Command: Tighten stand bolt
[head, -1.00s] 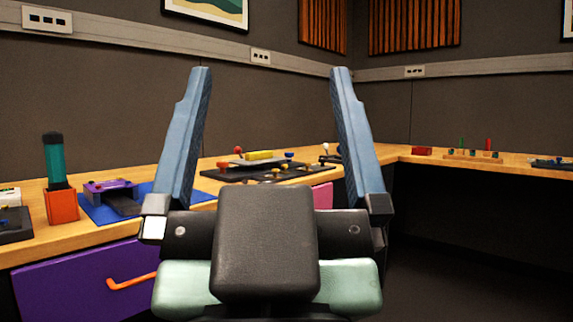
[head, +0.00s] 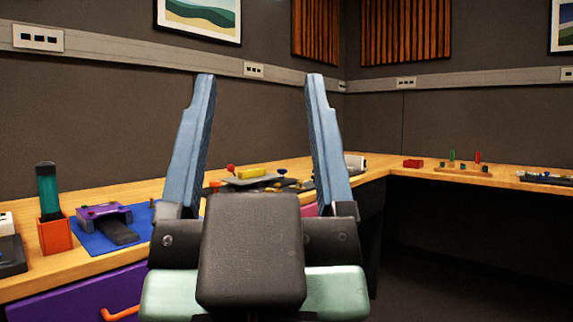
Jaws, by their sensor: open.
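My gripper (head: 260,78) points away and upward in the centre foreground, its two blue-grey fingers apart with nothing between them. Behind it on the wooden desk is a dark panel, partly hidden by the gripper. A grey plate (head: 243,181) on it carries a yellow block (head: 252,173). I cannot make out which part is the stand bolt. The gripper looks apart from everything on the desk.
A purple drawer (head: 75,297) has an orange handle (head: 121,314). A red box (head: 413,164) and wooden peg board (head: 462,173) sit on the right desk.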

